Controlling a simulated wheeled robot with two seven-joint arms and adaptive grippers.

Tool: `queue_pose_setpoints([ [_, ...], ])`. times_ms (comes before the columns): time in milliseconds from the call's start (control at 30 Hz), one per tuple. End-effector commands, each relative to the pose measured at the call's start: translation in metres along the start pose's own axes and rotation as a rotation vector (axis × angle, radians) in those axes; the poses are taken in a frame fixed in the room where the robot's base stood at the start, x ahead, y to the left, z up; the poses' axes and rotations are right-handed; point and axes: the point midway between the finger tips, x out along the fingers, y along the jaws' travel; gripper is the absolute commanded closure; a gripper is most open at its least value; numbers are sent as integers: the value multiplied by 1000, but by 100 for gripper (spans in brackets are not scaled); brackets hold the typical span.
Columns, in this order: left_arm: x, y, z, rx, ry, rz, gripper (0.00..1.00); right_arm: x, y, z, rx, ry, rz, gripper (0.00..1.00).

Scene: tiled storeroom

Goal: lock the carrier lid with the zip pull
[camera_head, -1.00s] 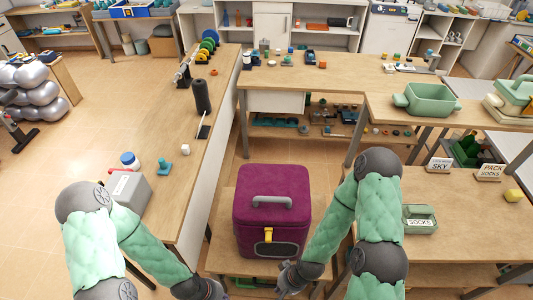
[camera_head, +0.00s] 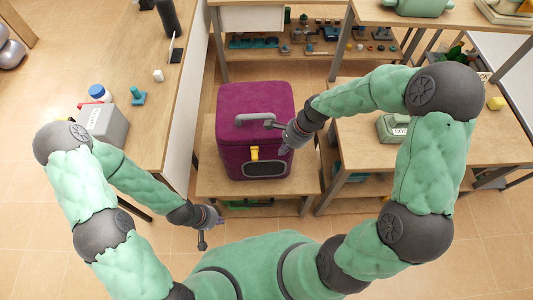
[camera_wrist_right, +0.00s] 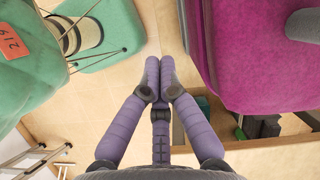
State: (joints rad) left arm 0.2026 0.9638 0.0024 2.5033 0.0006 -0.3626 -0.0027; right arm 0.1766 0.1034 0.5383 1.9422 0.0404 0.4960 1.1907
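The carrier (camera_head: 235,105) is a purple soft box with a closed-looking lid, standing upright on a low wooden table. A grey handle (camera_head: 243,119) lies across its lid. The yellow zip pull (camera_head: 254,153) hangs at the front, above a dark oval panel. My right gripper (camera_head: 287,147) is at the carrier's front right edge, to the right of the zip pull. In the right wrist view its purple fingers (camera_wrist_right: 158,80) meet at the tips with nothing between them, and the carrier (camera_wrist_right: 250,60) is close on the right. My left gripper (camera_head: 206,228) hangs low, left of and in front of the carrier; its fingers are unclear.
The low table (camera_head: 215,185) has bare wood in front of the carrier. A long bench (camera_head: 172,110) runs on the left with a grey box (camera_head: 104,124). A table on the right holds a green socks bin (camera_head: 388,130). Shelving stands behind the carrier.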

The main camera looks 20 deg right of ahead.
Motion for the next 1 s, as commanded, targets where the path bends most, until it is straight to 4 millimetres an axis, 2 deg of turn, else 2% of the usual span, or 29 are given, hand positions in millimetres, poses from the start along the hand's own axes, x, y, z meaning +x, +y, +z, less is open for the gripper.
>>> queue_pose_setpoints([
  [100,8,-3,0,0,0,0,100,-28,-8,-2,151,-4,-14,100],
  [200,11,-4,0,0,0,0,100,-46,-10,-2,250,-9,-13,100],
  [333,13,-4,0,0,0,0,100,-60,-10,0,330,-14,-11,100],
  [467,14,-5,-1,0,0,0,100,-62,-10,0,358,-16,-9,100],
  [667,23,-8,-1,0,0,0,100,-39,-9,0,358,-16,-7,100],
  [1000,46,-17,-2,0,0,0,100,26,-10,0,357,-16,-7,100],
])
